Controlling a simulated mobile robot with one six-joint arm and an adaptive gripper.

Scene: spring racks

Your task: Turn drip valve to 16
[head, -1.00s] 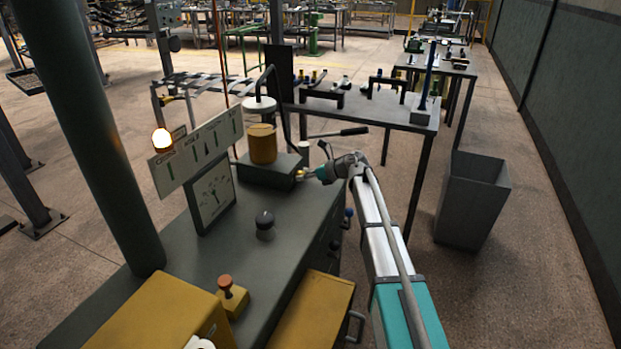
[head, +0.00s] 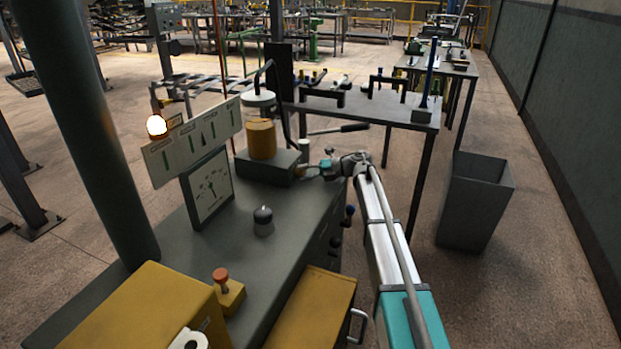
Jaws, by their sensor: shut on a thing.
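My gripper (head: 317,168) is at the right side of the dark box under the oil jar. It is shut on a small brass-coloured part at the box's side, which appears to be the drip valve (head: 303,170). The fingers and the small size hide most of the valve, and I cannot read a setting on it. The jar (head: 261,138) is clear with amber liquid in its lower half. A white dial gauge (head: 212,190) with a dark needle stands to the left, its numbers too small to read.
A sign board (head: 195,142) with green marks and a lit lamp (head: 157,126) stand behind the gauge. A dark knob (head: 263,221) and an orange-topped button (head: 221,275) are on the bench (head: 240,240). A grey bin (head: 475,200) stands on the floor at right.

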